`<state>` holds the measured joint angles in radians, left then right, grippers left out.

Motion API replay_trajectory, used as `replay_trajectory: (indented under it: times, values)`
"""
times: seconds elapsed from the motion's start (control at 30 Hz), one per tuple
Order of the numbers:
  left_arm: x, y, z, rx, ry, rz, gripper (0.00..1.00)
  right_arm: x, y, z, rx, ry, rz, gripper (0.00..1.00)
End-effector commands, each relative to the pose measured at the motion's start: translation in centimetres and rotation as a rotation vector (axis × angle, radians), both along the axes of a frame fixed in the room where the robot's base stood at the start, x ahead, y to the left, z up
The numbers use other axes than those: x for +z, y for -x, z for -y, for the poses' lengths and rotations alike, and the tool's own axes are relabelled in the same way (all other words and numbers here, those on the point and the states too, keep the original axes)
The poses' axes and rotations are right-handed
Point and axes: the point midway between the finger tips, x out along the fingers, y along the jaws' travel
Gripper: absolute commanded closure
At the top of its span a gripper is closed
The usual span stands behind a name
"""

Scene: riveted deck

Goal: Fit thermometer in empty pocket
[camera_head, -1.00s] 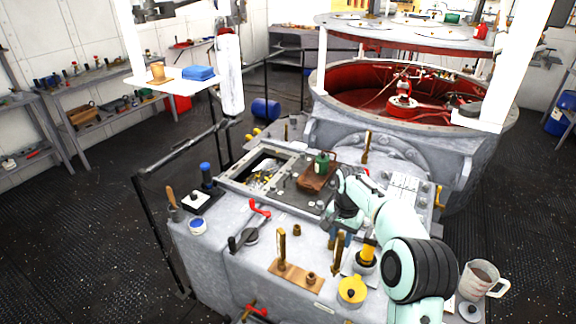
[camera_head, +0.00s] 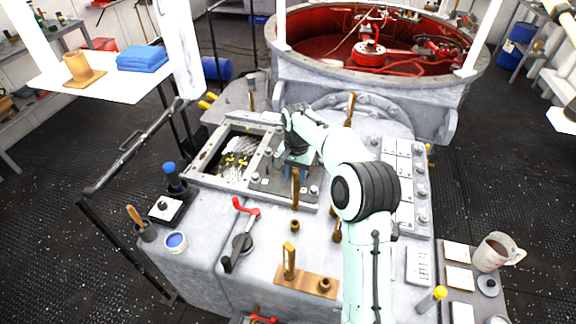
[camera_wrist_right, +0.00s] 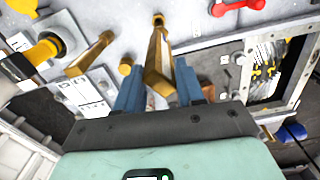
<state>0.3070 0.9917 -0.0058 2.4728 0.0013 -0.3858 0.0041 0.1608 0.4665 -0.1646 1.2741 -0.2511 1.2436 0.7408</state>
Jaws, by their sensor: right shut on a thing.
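My right gripper (camera_head: 297,163) reaches over the grey machine top. In the right wrist view its blue fingers (camera_wrist_right: 158,92) are shut on a brass thermometer (camera_wrist_right: 158,55). The held thermometer also shows in the head view (camera_head: 295,188); I cannot tell whether its lower end touches anything. A small open brass collar (camera_head: 295,226) stands just in front of it. A copper plate (camera_head: 304,281) nearer the front carries a standing brass thermometer (camera_head: 289,262) and another collar (camera_head: 324,285). A similar brass piece (camera_head: 337,228) stands to the right. My left gripper is out of view.
A red-handled lever (camera_head: 245,207) stands left of the collar. Behind it is a framed opening (camera_head: 238,155) with yellow pieces inside. A jug (camera_head: 495,252) stands at the right.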

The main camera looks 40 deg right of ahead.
Motion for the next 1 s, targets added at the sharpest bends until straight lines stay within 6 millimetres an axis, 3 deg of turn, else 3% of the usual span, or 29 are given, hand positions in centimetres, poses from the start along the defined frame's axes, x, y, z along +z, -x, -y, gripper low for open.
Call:
replay_trajectory:
  times: [0.5,1.0]
  values:
    - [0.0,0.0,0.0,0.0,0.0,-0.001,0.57,-4.4,0.0,0.0,-0.001,0.0,0.0,0.94]
    - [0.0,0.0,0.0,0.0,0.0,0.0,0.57,-4.9,0.0,0.0,0.0,0.0,0.001,0.94]
